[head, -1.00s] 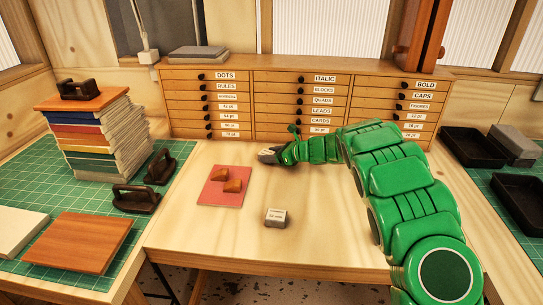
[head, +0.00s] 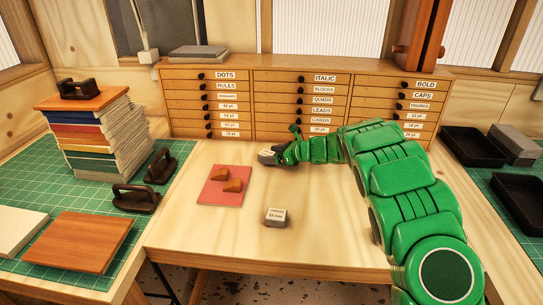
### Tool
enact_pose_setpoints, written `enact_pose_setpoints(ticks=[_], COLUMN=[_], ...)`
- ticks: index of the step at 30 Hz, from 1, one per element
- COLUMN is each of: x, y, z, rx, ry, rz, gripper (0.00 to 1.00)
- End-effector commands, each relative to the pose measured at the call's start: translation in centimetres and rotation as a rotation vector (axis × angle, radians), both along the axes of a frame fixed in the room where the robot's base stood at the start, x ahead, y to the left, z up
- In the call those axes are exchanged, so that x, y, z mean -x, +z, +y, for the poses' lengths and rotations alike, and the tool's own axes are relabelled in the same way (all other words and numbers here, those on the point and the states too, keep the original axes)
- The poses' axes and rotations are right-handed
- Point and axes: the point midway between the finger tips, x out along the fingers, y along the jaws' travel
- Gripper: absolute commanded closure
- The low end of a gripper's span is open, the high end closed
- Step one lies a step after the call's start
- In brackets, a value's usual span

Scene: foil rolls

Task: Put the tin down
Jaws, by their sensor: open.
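A small grey box with a white label (head: 276,217), perhaps a tin, sits on the wooden table toward the front middle, apart from my gripper. My gripper (head: 267,155) is at the end of my green arm, low over the table near the drawer cabinet, pointing left. It is open. A small pale grey shape shows at its fingertips; I cannot tell if it is a tin or part of the fingers.
A red mat (head: 224,196) with two brown wedges (head: 232,186) lies left of the box. A labelled drawer cabinet (head: 240,99) stands behind. A book stack (head: 95,135) is at left, black trays (head: 470,146) at right.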

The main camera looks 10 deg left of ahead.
Motion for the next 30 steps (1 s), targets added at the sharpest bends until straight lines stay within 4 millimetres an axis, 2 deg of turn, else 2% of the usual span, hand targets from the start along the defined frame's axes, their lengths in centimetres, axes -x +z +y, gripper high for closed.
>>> enact_pose_setpoints(ticks=[18,24,30], x=[3.2,3.9,4.1], y=[3.6,4.3,4.4], z=[-8.1,-9.5,-9.8], rx=[0.003,0.001,0.0], ry=[-0.004,-0.001,0.0], rz=[-0.002,-0.002,-0.001], gripper=[0.2,0.2,0.2])
